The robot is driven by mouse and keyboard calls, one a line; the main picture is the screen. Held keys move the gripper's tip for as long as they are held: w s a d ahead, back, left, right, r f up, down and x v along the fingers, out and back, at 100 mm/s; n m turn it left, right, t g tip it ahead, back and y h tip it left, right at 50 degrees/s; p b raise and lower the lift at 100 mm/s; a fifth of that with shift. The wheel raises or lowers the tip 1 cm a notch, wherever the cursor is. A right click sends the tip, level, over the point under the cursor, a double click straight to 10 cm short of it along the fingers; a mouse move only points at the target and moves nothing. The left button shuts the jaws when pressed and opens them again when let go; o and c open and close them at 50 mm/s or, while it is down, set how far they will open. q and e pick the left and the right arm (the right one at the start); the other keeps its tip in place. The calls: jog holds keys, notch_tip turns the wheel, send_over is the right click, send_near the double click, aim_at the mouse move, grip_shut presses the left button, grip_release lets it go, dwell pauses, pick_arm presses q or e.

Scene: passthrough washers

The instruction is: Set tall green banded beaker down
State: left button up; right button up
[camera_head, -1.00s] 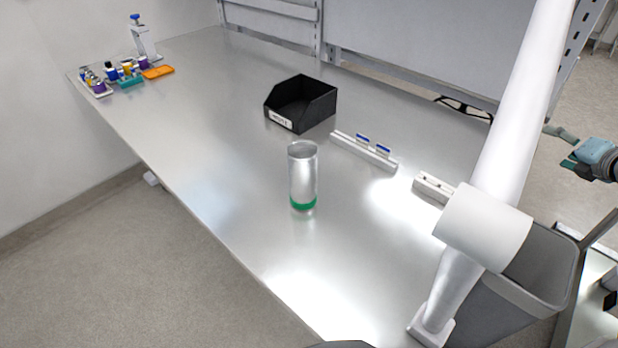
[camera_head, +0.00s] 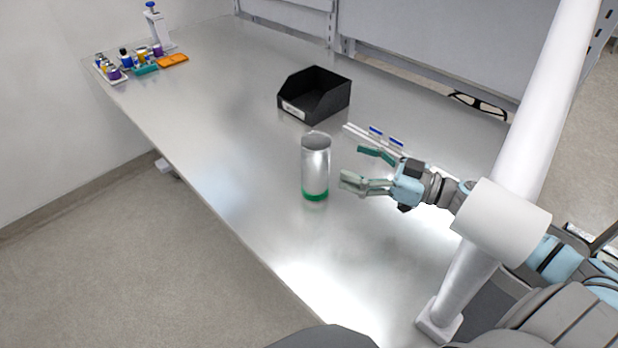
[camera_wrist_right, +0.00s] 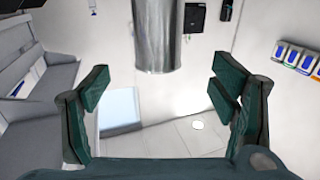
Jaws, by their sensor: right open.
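The tall beaker (camera_head: 316,165) is a silvery cylinder with a green band at its base. It stands upright on the metal table in the head view. My right gripper (camera_head: 354,168) is open and empty just to the right of the beaker, its fingers pointing toward it with a small gap. In the right wrist view the beaker (camera_wrist_right: 157,35) shows at the top centre, ahead of the spread fingers of my right gripper (camera_wrist_right: 160,90). Its green band is out of that view. My left gripper is not in view.
A black open bin (camera_head: 314,96) stands behind the beaker. A pale rail with blue-topped items (camera_head: 386,138) lies behind my right gripper. Small bottles (camera_head: 125,58) and an orange tray (camera_head: 173,61) sit far left. A white post (camera_head: 515,150) rises at right. Table left of the beaker is clear.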

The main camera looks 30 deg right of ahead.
aim_at(329, 154)
jog(key=p+x, duration=0.1)
jog(key=x, duration=0.8)
jog(key=shift+w+a+r, duration=0.1)
jog(key=shift+w, duration=0.2)
jog(key=shift+w+a, duration=0.1)
jog(key=shift+w, duration=0.15)
jog(key=shift+s, duration=0.15)
jog(key=c, duration=1.8)
